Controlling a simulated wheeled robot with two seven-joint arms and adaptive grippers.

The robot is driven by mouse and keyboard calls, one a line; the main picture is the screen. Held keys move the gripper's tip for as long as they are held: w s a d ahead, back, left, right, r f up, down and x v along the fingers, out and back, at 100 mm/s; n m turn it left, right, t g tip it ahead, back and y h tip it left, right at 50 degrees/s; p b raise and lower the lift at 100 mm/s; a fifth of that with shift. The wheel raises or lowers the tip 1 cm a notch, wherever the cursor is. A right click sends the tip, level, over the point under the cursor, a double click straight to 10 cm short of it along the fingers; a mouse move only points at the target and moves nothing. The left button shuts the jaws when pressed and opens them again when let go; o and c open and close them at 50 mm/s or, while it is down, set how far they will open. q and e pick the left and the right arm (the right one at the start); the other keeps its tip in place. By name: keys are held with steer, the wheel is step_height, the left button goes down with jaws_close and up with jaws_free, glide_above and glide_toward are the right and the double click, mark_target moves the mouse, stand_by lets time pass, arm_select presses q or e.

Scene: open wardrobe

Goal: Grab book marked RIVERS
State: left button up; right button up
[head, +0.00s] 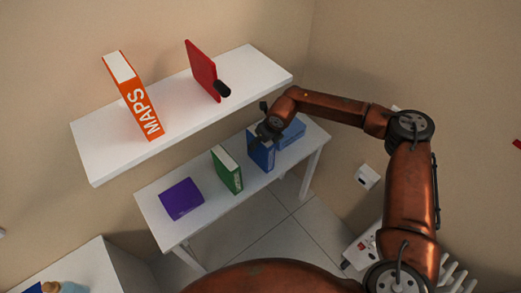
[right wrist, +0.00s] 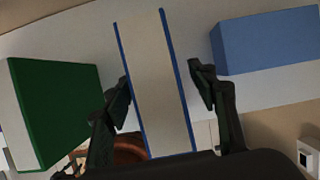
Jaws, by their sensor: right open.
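No spine marked RIVERS can be read in either view. An upright blue book (head: 262,157) stands on the lower white shelf. My right gripper (head: 266,134) is at its top, coming from the upper right. In the right wrist view the blue book (right wrist: 155,85), with pale page edges between two blue covers, lies between the fingers of my right gripper (right wrist: 160,90). The fingers are open, one on each side. The left finger is close to the cover; I cannot tell if it touches. A gap shows at the right finger. My left gripper is out of view.
A green book (head: 227,170) and a purple block (head: 181,199) stand left on the lower shelf (head: 155,214). Another blue block (head: 291,133) is close on the right. The upper shelf (head: 100,150) holds an orange MAPS book (head: 140,108) and a red book (head: 201,70).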

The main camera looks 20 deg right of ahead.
steer(key=shift+f, duration=0.15)
steer(key=shift+c, duration=0.3)
jaws_close()
stand_by(0.6)
stand_by(0.3)
